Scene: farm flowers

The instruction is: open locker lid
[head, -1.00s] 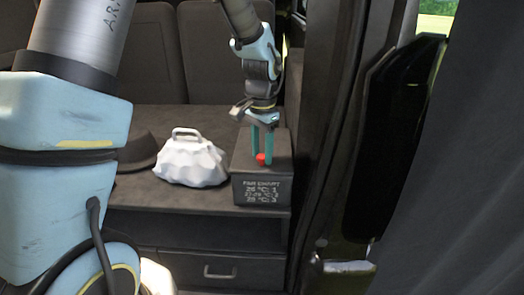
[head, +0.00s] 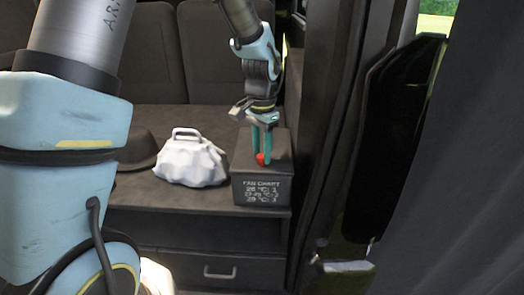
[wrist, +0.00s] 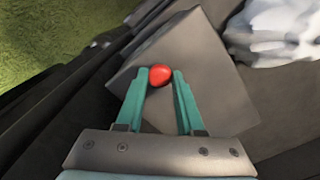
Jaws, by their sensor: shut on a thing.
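The locker is a dark grey box (head: 247,188) with white "FAN CHART" lettering on its front, at the right end of the bench. It also shows in the wrist view (wrist: 205,75). A red round knob (head: 261,161) sits on its lid; the wrist view shows the knob (wrist: 160,75) between the fingertips. My gripper (head: 263,152) points down from above, its teal fingers shut on the red knob. The lid looks closed, flat on the box. In the wrist view my gripper (wrist: 160,82) hides part of the lid.
A white crumpled lump with a handle (head: 190,163) stands left of the box on the bench. A dark hat (head: 137,150) lies further left. A drawer with a handle (head: 220,272) is below. A dark door pillar (head: 325,130) rises close on the right.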

